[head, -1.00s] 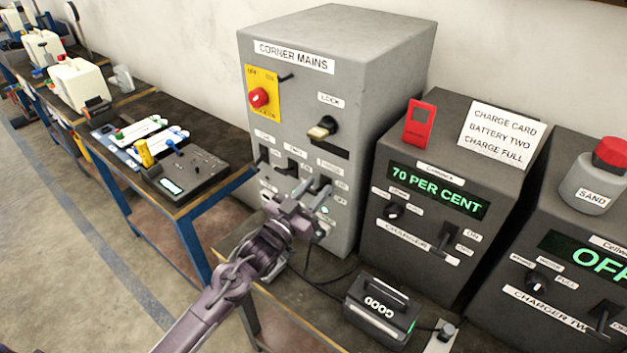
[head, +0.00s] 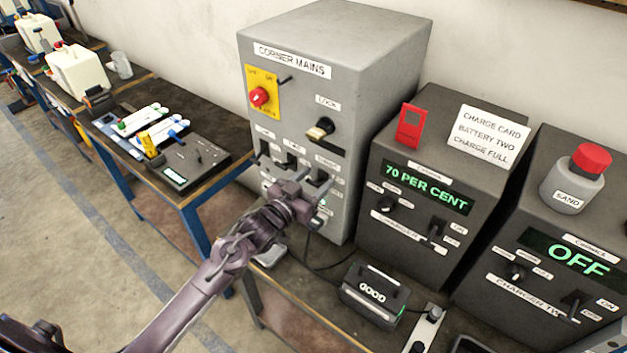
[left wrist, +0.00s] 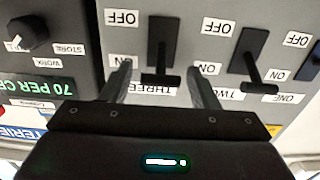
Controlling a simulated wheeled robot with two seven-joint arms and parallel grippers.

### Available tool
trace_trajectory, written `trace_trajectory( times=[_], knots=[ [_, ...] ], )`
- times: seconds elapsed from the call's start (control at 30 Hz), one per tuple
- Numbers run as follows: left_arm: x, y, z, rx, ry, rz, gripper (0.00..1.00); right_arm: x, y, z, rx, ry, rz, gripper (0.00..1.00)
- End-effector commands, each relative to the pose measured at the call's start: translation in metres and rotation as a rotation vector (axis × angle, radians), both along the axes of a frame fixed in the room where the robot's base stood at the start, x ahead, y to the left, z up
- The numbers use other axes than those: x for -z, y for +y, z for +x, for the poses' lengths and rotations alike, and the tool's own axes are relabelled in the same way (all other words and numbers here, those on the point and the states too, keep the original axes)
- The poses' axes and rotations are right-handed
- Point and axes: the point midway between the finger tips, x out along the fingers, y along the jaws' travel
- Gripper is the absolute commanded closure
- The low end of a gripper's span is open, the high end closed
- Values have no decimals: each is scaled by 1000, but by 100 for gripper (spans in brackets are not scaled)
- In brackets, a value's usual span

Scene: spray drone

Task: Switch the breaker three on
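The grey mains cabinet (head: 342,65) has a row of black breaker levers low on its front. In the left wrist view, which is upside down, breaker three's lever (left wrist: 162,45) has a T-shaped handle at the lower end, nearest the ON labels. The THREE label (left wrist: 150,88) is partly hidden behind the handle. My left gripper (left wrist: 160,78) is open, one finger on each side of this lever, with gaps visible. In the head view, my left gripper (head: 302,192) is at the lower breakers and hides part of them. My right gripper is not in view.
Breaker two's lever (left wrist: 252,55) is close beside one finger. The 70 PER CENT charger (head: 460,140) stands right of the cabinet. A GOOD battery (head: 373,293) and cables lie on the bench below. A control box (head: 185,165) sits on the left bench.

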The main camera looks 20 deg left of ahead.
Motion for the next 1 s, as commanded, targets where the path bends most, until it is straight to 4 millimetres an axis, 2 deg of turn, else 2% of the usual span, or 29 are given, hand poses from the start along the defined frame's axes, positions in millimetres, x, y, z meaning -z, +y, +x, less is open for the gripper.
trace_trajectory(
  times=[0.33, 0.7, 0.8, 1.0],
  knots=[
    [3, 2, -6, 0, 2, 1, 45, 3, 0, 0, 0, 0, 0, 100],
    [3, 21, -59, 0, 2, 2, 45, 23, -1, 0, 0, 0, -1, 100],
    [2, 24, -68, 0, 2, 1, 45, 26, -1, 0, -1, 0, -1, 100],
    [-1, 27, -74, 0, 1, 0, 45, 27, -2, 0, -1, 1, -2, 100]
  ],
)
